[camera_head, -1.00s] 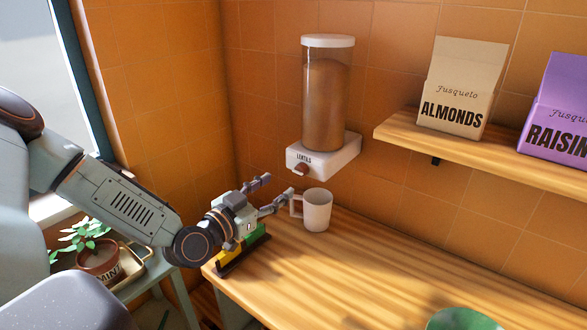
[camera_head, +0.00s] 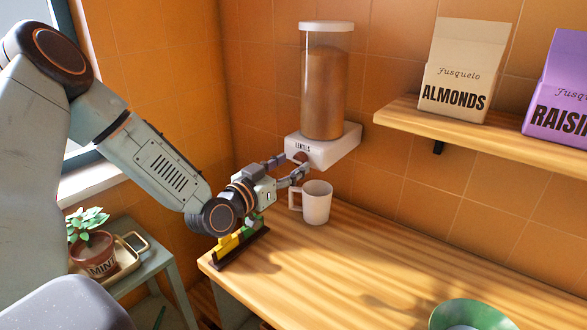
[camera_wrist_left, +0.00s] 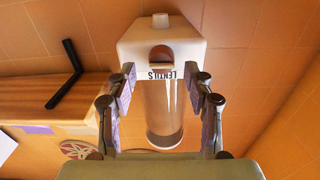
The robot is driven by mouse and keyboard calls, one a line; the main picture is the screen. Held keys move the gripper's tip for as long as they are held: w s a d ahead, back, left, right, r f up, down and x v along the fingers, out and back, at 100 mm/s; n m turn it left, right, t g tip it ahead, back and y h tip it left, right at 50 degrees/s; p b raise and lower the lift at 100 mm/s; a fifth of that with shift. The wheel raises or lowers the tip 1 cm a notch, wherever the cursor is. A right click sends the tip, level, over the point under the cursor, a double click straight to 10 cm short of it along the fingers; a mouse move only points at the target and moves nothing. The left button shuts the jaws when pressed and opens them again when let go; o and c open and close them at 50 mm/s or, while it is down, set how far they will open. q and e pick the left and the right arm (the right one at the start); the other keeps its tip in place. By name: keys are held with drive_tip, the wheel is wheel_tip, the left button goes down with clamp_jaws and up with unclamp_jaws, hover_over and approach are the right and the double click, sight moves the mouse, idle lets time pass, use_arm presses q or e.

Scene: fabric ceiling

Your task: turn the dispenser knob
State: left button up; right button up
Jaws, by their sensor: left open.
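The lentils dispenser (camera_head: 325,95) is a clear cylinder of brown contents with a white lid and a white base on the tiled wall. Its small reddish-brown knob (camera_head: 301,156) is on the front of the base, partly hidden by my gripper. My left gripper (camera_head: 290,167) is open and empty, its fingers pointing at the knob. In the left wrist view the dispenser appears upside down, with the knob (camera_wrist_left: 161,60) between the open fingertips of the left gripper (camera_wrist_left: 161,74). I cannot tell whether a finger touches it. My right gripper is not in view.
A white mug (camera_head: 317,205) stands on the wooden counter (camera_head: 350,270) below the dispenser. A rack with yellow and green items (camera_head: 238,246) sits under my left gripper. A shelf (camera_head: 490,140) to the right holds almonds (camera_head: 455,85) and raisins boxes. A green bowl (camera_head: 467,315) is at front right.

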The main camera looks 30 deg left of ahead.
use_arm(q)
drive_tip(key=shift+w+d+r, duration=0.15)
drive_tip(key=shift+w, duration=0.15)
drive_tip(key=shift+w+a+f, duration=0.15)
drive_tip(key=shift+w+f, duration=0.05)
drive_tip(key=shift+w, duration=0.25)
drive_tip(key=shift+w+a+f, duration=0.15)
drive_tip(key=shift+w+f, duration=0.05)
drive_tip(key=shift+w, duration=0.25)
drive_tip(key=shift+s+d+r, duration=0.2)
drive_tip(key=shift+s+r, duration=0.1)
drive_tip(key=shift+s, duration=0.1)
drive_tip(key=shift+c, duration=0.5)
drive_tip(key=shift+s+r, duration=0.1)
drive_tip(key=shift+c, duration=0.9)
drive_tip(key=shift+w+a+f, duration=0.15)
drive_tip(key=shift+w+f, duration=0.1)
drive_tip(key=shift+w, duration=0.05)
drive_tip(key=c, duration=0.4)
drive_tip(key=shift+r, duration=0.1)
clamp_jaws()
drive_tip(key=shift+n+b, duration=0.3)
drive_tip(key=shift+n, duration=0.9)
drive_tip(key=o, duration=0.7)
unclamp_jaws()
drive_tip(key=shift+s, duration=0.1)
